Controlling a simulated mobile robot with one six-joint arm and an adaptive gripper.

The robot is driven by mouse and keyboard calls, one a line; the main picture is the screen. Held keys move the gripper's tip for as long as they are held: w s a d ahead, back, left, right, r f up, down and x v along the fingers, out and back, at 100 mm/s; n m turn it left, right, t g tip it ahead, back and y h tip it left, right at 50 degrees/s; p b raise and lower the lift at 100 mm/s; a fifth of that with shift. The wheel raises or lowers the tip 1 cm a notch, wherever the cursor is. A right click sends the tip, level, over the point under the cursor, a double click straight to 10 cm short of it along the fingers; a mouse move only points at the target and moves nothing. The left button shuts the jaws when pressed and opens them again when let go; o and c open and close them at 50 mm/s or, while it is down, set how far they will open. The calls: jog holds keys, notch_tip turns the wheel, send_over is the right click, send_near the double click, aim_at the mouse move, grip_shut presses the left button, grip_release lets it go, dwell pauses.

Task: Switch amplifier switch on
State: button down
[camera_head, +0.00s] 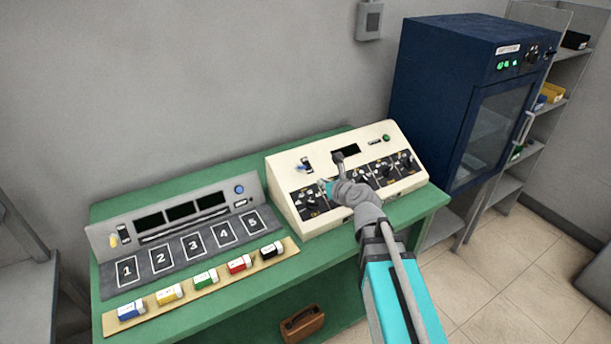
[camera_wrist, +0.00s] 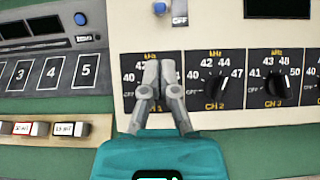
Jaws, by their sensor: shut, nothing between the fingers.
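The cream amplifier console (camera_head: 289,212) stands on the green bench, with a row of black channel dials on its sloped face. My gripper (camera_head: 326,187) is over the left part of the dial row. In the wrist view my gripper (camera_wrist: 161,70) is shut and empty, its fingertips in front of the CH 1 dial, below the switch and apart from it. The fingers hide the CH 1 knob.
A grey panel (camera_head: 100,240) with numbered slots 1 to 5 stands left of the console. Several coloured blocks lie on a wooden strip (camera_head: 290,240) in front of it. A dark blue cabinet (camera_head: 430,90) and shelves stand right. A brown case (camera_head: 302,324) is low at the front.

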aim_at(302, 167)
jog(key=b+x, duration=0.3)
jog(key=x, duration=0.6)
jog(key=shift+w+a+f+b, duration=0.2)
jog(key=shift+w+a+b, duration=0.1)
jog(key=shift+w, duration=0.1)
jog(key=shift+a, duration=0.2)
jog(key=shift+d, duration=0.2)
jog(key=shift+r, duration=0.1)
